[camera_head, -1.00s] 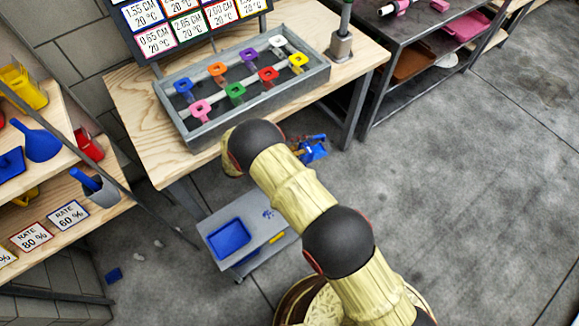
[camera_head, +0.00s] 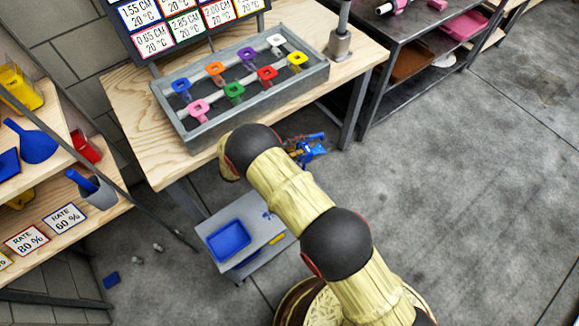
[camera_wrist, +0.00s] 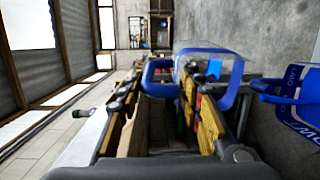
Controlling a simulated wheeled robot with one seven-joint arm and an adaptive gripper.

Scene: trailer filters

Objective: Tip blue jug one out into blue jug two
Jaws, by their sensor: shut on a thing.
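My gripper (camera_wrist: 160,82) is shut on the blue handle of a clear jug with a blue rim (camera_wrist: 240,70). The jug sits just past and to the right of the fingertips in the wrist view. A second blue jug (camera_wrist: 285,88) with white lettering is cut off by the right edge there, apart from the held one. I cannot tell which jug is one and which is two. In the head view a blue item (camera_head: 316,148) shows at my gripper, beyond my arm and low beside the wooden table. What the jugs contain cannot be made out.
The wooden table (camera_head: 130,120) carries a grey rack (camera_head: 190,135) of coloured square-topped pieces. A low grey trolley with a blue tray (camera_head: 229,241) stands below. Shelves with blue scoops (camera_head: 38,145) are at left. Small items lie on the floor; open floor is at right.

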